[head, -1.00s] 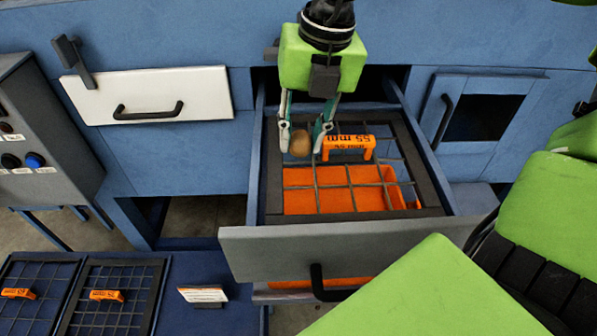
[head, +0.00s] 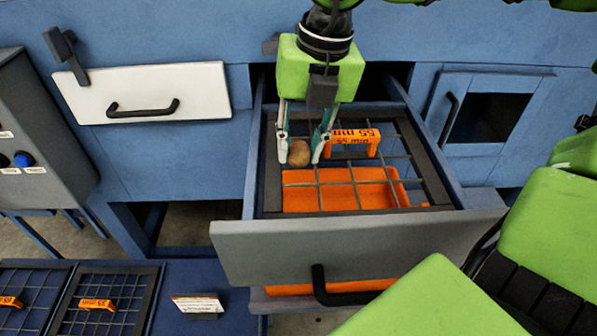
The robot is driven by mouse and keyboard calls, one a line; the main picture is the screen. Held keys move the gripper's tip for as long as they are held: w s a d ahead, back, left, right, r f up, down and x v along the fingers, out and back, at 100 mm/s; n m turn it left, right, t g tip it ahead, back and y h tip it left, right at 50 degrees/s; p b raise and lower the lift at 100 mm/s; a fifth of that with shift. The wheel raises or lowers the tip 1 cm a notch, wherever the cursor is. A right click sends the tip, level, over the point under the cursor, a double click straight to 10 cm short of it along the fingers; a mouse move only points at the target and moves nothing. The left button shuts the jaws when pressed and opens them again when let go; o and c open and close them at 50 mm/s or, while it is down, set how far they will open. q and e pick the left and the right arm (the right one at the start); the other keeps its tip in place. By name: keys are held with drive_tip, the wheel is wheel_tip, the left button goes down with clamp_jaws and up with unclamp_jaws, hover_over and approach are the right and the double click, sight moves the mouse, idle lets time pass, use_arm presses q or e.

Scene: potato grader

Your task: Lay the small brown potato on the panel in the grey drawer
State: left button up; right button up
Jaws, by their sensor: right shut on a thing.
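The small brown potato (head: 299,154) is between the fingertips of my right gripper (head: 299,156), which is shut on it. The gripper points down over the open grey drawer (head: 350,250), at the left rear of the dark-framed grid panel (head: 435,185) inside it. The panel has an orange handle marked 55 mm (head: 357,140) just right of the gripper. Whether the potato touches the grid I cannot tell. My left gripper is not in view.
Orange (head: 340,195) shows beneath the grid. A closed white drawer (head: 150,95) is at the left, and a blue door with a dark window (head: 487,118) at the right. My green arm fills the lower right.

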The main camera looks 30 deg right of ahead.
idle(0.3)
drive_tip(key=o, duration=1.1)
drive_tip(key=shift+o, duration=0.2)
wheel_tip(320, 180, up, 12)
drive_tip(key=s+d, duration=0.1)
drive_tip(key=s, duration=0.1)
